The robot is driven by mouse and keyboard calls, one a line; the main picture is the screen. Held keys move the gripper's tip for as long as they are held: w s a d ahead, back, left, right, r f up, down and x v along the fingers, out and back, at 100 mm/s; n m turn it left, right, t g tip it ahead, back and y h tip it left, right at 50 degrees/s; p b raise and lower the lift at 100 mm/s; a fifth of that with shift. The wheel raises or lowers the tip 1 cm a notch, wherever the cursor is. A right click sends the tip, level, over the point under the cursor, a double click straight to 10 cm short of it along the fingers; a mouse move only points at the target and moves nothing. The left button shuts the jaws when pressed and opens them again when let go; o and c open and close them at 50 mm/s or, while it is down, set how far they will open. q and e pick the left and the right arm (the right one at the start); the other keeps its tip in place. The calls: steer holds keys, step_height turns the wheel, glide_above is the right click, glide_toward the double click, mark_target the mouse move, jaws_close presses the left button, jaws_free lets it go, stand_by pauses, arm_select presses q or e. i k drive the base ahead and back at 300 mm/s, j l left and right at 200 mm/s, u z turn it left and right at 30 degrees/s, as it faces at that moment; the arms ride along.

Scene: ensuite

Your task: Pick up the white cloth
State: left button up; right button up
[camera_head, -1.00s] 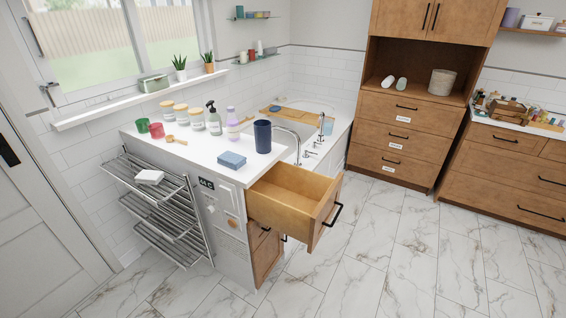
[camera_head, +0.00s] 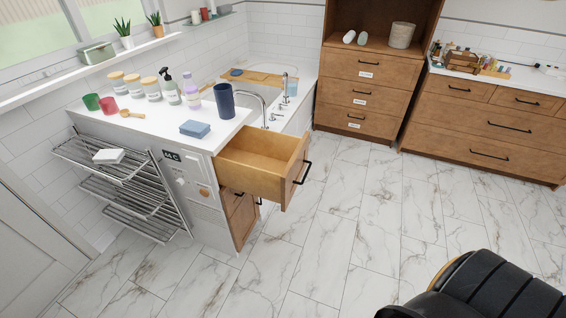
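A folded white cloth (camera_head: 108,156) lies on the top shelf of a metal wire rack at the left. A folded blue cloth or sponge (camera_head: 195,129) lies on the white counter near its front edge. Neither of my grippers is in view.
The tiered metal rack (camera_head: 138,168) hangs beside the counter's end. A wooden drawer (camera_head: 270,161) stands open and empty, jutting over the floor. Jars, bottles, cups and a dark blue tumbler (camera_head: 223,101) stand on the counter (camera_head: 160,126).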

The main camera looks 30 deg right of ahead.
mark_target(104, 157)
steer(key=i+j, duration=0.25)
steer(key=i+j+z, duration=0.1)
steer(key=i+j, duration=0.15)
steer(key=j, duration=0.15)
steer(key=i+j+z, duration=0.1)
steer(key=j, duration=0.25)
steer(key=i+j, duration=0.3)
steer(key=i+j+z, duration=0.05)
steer(key=j, duration=0.05)
